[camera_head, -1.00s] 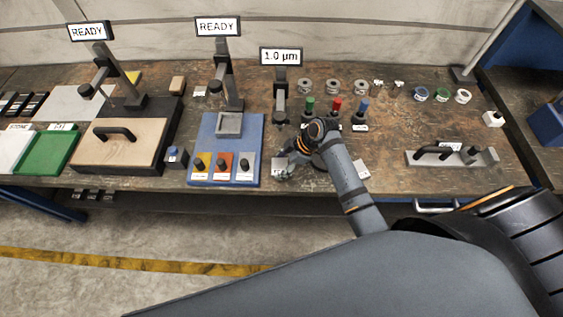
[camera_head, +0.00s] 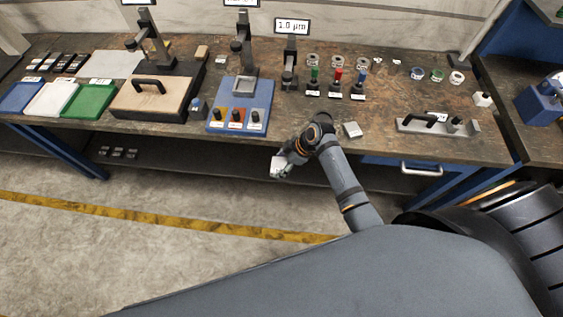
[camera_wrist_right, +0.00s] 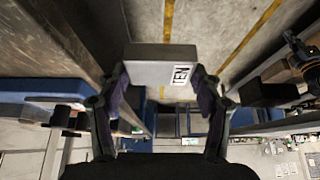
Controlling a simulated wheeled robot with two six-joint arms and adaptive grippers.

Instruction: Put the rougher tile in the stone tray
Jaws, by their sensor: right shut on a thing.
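My right gripper (camera_head: 279,168) is shut on a grey tile (camera_wrist_right: 160,68) and holds it in front of the table's front edge, over the floor. In the right wrist view the tile sits between the two fingertips, with a white lettered label on its face. A second grey tile (camera_head: 352,130) lies on the table near the front edge, to the right of my gripper. The trays stand at the table's left end: blue (camera_head: 22,97), white (camera_head: 50,98) and green (camera_head: 88,101). Their labels are too small to read now. My left gripper is out of view.
The wooden block with a black handle (camera_head: 152,97) and the blue microscope base (camera_head: 240,108) with knobs stand between the trays and my arm. A handled metal bar (camera_head: 438,126) lies at the right. The table's front edge (camera_head: 180,133) runs across; open floor lies before it.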

